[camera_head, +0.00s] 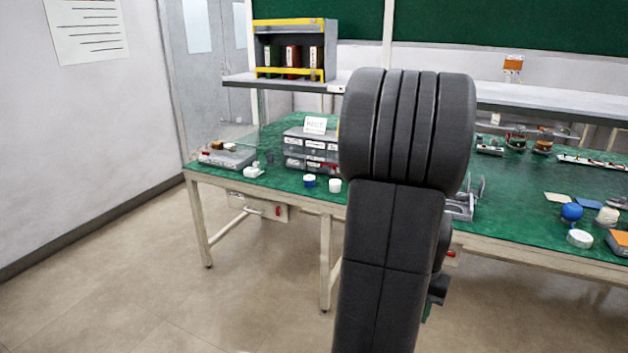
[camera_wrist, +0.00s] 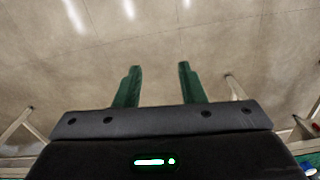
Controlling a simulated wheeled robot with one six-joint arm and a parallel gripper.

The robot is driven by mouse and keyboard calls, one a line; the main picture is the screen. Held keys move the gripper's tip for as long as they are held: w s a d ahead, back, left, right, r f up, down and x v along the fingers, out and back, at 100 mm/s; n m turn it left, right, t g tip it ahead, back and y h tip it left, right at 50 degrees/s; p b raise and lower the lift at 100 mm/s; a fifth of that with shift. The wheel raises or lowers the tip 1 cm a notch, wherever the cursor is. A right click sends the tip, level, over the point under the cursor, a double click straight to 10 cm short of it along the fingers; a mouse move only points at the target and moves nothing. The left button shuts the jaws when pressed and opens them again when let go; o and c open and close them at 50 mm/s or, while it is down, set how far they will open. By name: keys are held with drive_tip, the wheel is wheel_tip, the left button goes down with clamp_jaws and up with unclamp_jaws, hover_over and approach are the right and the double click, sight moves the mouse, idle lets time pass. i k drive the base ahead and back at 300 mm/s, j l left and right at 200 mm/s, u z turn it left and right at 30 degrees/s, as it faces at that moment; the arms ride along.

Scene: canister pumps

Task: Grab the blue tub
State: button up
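A small blue tub with a white top (camera_head: 309,181) stands near the front edge of the green-topped table, left of my arm in the head view. A white tub (camera_head: 335,185) stands just right of it. My gripper (camera_wrist: 158,75) is open and empty in the wrist view, its two green fingers apart over bare floor. In the head view my arm hides most of the gripper, and it is away from the blue tub. A small blue thing (camera_wrist: 308,169) shows at the lower right corner of the wrist view; I cannot tell what it is.
The table (camera_head: 225,179) carries a grey drawer unit (camera_head: 310,150) behind the tubs and a white item (camera_head: 253,171) to their left. A blue ball (camera_head: 571,211) and white round lid (camera_head: 580,238) lie at the right. My arm blocks the middle. Floor in front is clear.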

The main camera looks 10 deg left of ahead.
sight(309, 179)
drive_tip(key=i+j+u, duration=0.3)
drive_tip(key=i, duration=1.15)
drive_tip(key=i+u, duration=0.35)
drive_tip(key=i, duration=1.1)
